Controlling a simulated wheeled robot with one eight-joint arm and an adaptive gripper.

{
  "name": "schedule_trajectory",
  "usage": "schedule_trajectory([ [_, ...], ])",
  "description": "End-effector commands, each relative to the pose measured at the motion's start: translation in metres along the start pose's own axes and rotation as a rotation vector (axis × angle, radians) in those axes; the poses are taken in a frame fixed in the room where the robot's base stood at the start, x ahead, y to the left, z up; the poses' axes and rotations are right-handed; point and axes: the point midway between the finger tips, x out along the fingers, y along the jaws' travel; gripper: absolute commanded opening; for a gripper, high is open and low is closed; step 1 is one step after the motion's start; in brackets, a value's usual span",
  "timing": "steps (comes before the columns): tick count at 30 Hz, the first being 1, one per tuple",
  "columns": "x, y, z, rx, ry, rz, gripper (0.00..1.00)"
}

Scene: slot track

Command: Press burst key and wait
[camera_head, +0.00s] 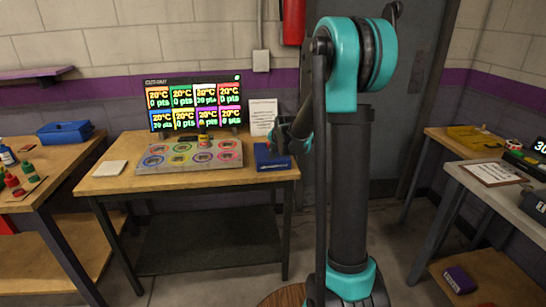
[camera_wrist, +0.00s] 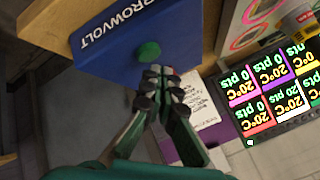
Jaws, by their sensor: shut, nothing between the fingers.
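A blue box (camera_head: 265,160) stands at the right front corner of the middle wooden table. In the head view my gripper (camera_head: 283,142) is at the box, partly hidden by my arm. The button does not show clearly there.
A display (camera_head: 195,103) with coloured tiles of temperatures and points stands behind a grey board with coloured rings (camera_head: 165,158). A small yellow and red item (camera_head: 203,139) stands on the board. A white sheet (camera_head: 262,115) is behind the box. Side tables flank the middle one.

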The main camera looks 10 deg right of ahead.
Motion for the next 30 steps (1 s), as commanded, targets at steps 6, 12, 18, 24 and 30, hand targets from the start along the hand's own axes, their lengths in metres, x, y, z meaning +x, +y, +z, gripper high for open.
schedule_trajectory([
  [6,0.0000,0.0000,0.0000,0.000,0.000,0.000,0.00],
  [12,0.0003,0.0002,0.0002,0.000,0.000,0.000,0.00],
  [18,0.0042,0.0027,0.0027,0.000,0.000,0.000,0.00],
  [24,0.0060,0.0042,0.0041,0.000,0.000,0.000,0.00],
  [30,0.0059,0.0042,0.0042,0.000,0.000,0.000,0.00],
])
